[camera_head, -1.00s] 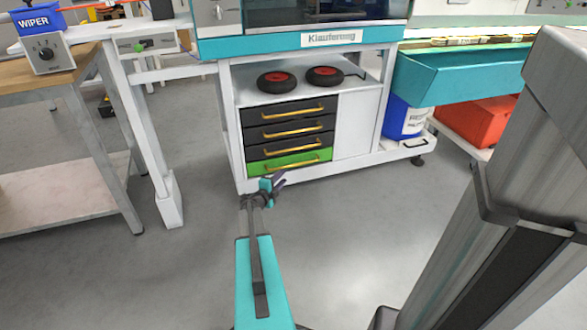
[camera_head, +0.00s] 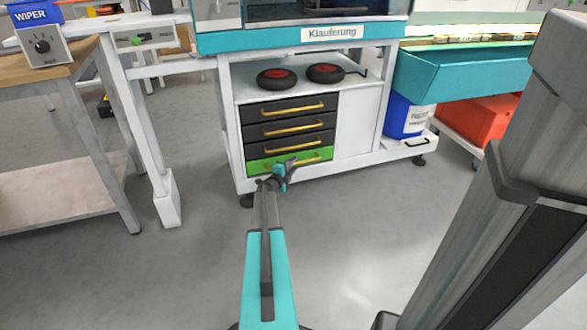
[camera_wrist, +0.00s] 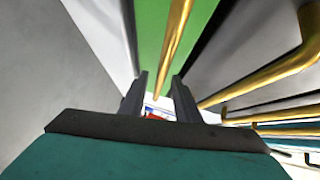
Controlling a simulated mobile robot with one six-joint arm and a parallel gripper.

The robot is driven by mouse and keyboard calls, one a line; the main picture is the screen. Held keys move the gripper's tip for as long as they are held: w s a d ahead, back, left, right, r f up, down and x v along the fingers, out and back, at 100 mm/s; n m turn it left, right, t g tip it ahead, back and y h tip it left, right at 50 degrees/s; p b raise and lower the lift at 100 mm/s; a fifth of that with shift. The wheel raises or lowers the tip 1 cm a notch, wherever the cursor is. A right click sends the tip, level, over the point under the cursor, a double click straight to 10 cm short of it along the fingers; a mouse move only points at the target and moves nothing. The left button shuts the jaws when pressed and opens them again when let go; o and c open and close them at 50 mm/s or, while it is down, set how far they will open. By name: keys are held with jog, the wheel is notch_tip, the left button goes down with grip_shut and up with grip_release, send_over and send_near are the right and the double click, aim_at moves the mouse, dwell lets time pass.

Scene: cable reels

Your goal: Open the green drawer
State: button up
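The green drawer (camera_head: 258,166) is the lowest of the drawers in the white cabinet and looks shut, with a gold bar handle (camera_head: 312,160). My gripper (camera_head: 289,163) is in front of it, at the handle, and hides part of it. In the wrist view the green drawer front (camera_wrist: 152,30) fills the top middle. Its gold handle (camera_wrist: 173,40) runs down between the two dark fingers of my gripper (camera_wrist: 159,76). The fingers are apart, with gaps beside the handle. I cannot tell whether either touches it.
Several black drawers (camera_head: 290,107) with gold handles are above the green one. Two black and red reels (camera_head: 325,74) lie on the shelf above. A table leg (camera_head: 150,140) stands at the left. A blue bucket (camera_head: 405,115) is at the right. The floor in front is clear.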

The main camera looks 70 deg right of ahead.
jog(key=shift+s+d+f, duration=0.1)
jog(key=shift+d+f, duration=0.05)
jog(key=shift+d, duration=0.85)
grip_shut()
